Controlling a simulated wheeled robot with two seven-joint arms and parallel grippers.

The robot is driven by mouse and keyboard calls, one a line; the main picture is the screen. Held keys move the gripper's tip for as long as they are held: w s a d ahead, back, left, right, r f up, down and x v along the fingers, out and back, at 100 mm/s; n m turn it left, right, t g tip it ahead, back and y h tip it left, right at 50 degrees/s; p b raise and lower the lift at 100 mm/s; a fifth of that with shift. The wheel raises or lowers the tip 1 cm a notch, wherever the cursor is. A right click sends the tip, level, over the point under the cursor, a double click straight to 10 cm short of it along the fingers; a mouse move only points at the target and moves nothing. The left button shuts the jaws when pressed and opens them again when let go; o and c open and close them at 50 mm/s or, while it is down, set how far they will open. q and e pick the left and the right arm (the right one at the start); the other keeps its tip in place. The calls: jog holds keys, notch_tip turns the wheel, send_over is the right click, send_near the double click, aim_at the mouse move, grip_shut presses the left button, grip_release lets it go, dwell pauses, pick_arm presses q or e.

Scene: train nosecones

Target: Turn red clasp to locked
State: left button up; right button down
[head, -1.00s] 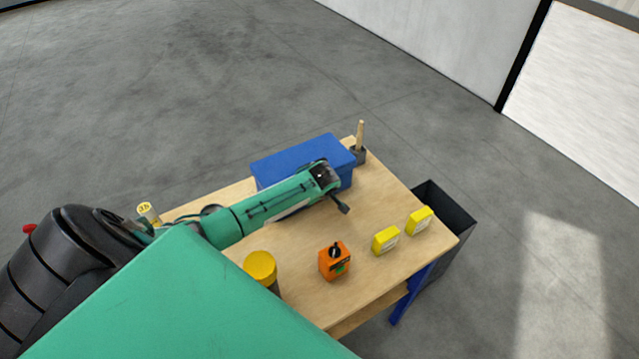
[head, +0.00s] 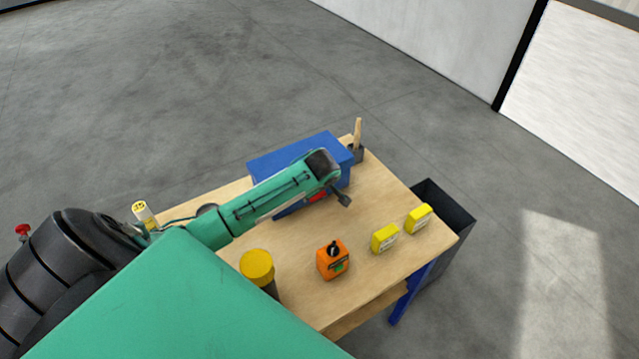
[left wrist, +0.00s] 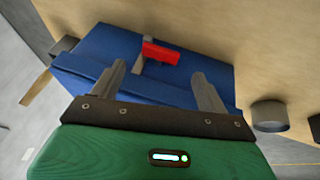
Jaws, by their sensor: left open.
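The red clasp (left wrist: 160,53) is on the front of the blue box (left wrist: 93,50) in the left wrist view, seated on a grey bracket. It lies roughly crosswise in that view, slightly tilted. In the head view a bit of the red clasp (head: 317,197) shows beneath my left arm, in front of the blue box (head: 285,160). My left gripper (left wrist: 160,80) is open, its two fingers spread apart with the clasp ahead, between and beyond their tips. I cannot tell whether a finger touches the box. In the head view the gripper (head: 342,197) is partly hidden by my arm. My right gripper is not in view.
On the wooden table (head: 370,200) stand an orange device (head: 333,262), two yellow boxes (head: 385,239) and a yellow-topped cylinder (head: 257,266). A grey holder with a wooden stick (head: 358,134) is beside the blue box. A dark bin (head: 450,220) stands off the right edge.

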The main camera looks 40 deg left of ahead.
pick_arm(q)
jog(key=b+v, duration=0.1)
jog(key=v, duration=0.6)
jog(key=shift+d+r+b, duration=0.15)
jog(key=shift+r+b, duration=0.1)
jog(key=shift+b, duration=0.15)
